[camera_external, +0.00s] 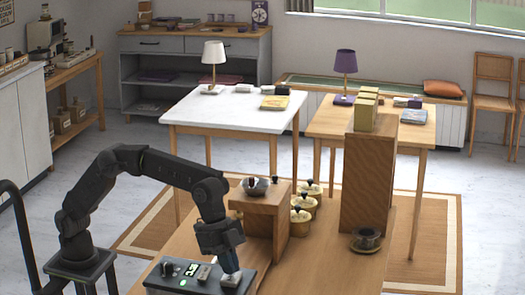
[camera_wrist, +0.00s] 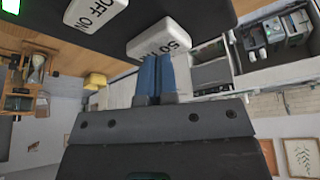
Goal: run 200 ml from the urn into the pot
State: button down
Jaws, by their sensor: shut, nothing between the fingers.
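My gripper (camera_external: 231,270) is shut and empty, pointing down at a dark control panel (camera_external: 180,287) at the bottom of the external view. In the wrist view its blue fingertips (camera_wrist: 155,72) are at a white button marked "50" (camera_wrist: 160,40), the rest of the label hidden; I cannot tell whether they press it. A white OFF/ON switch (camera_wrist: 96,14) is beside it. The panel has a lit green display (camera_external: 191,269), too small to read. A dark round pot (camera_external: 367,239) sits at the foot of a tall wooden block (camera_external: 367,185). I cannot tell which thing is the urn.
A wooden stand (camera_external: 262,205) bears a metallic bowl-shaped vessel (camera_external: 257,187). Several yellowish lidded pots (camera_external: 304,215) stand between it and the tall block. The wooden cart top (camera_external: 325,270) is clear at the front right. Two tables with lamps stand behind.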

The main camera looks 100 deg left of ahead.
jog(key=shift+f, duration=0.35)
jog(key=shift+r, duration=1.1)
jog(key=shift+r, duration=0.1)
dwell(1.2)
jog(key=shift+r, duration=2.4)
jog(key=s+a+r+n+y, duration=0.1)
jog(key=s+a+r+n, duration=0.1)
jog(key=s+a, duration=0.45)
jog(key=s+a+r+n, duration=0.15)
jog(key=s+a, duration=0.25)
jog(key=s, duration=0.5)
jog(key=s+a+f, duration=0.2)
jog(key=s+f, duration=0.2)
jog(key=s, duration=0.3)
jog(key=s+a+f+n+t, duration=0.1)
jog(key=s+a+f, duration=0.1)
jog(key=s, duration=0.4)
jog(key=s+a+f+n+y, duration=0.1)
jog(key=s+a+f, duration=0.1)
jog(key=s+f, duration=0.3)
jog(key=s, duration=0.2)
jog(key=shift+s+a+f+t, duration=0.25)
jog(key=shift+s+f+t, duration=0.05)
jog(key=shift+f, duration=0.05)
